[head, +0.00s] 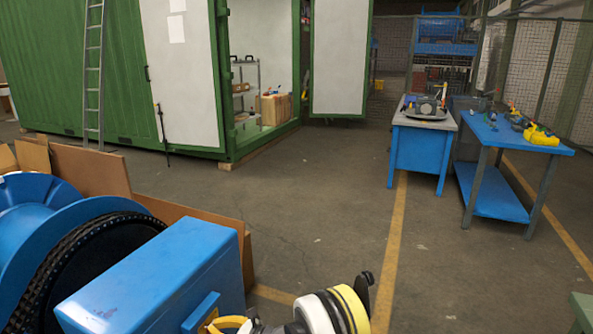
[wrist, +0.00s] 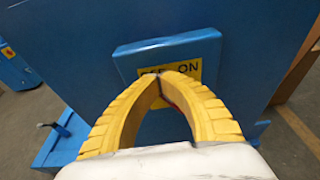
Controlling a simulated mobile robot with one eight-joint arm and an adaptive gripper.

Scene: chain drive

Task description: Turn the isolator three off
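In the wrist view a blue isolator box (wrist: 190,50) is fixed to a larger blue housing (wrist: 85,30). Its yellow label (wrist: 193,68) reads ON on the right; the left word is partly hidden by my fingers. My gripper (wrist: 161,76) is right in front of the label, its yellow fingertips together. A small dark red edge shows behind the fingers; the switch handle is otherwise hidden, so I cannot tell its position or whether I touch it. In the head view my gripper (head: 228,322) is at the bottom edge, beside the blue housing (head: 165,275).
A large blue drum with a black chain wheel (head: 95,270) stands at the lower left, with brown boards (head: 90,170) behind. A green container (head: 60,70) is at the back left. Two blue benches (head: 418,155) (head: 520,140) stand at the right. The middle floor is clear.

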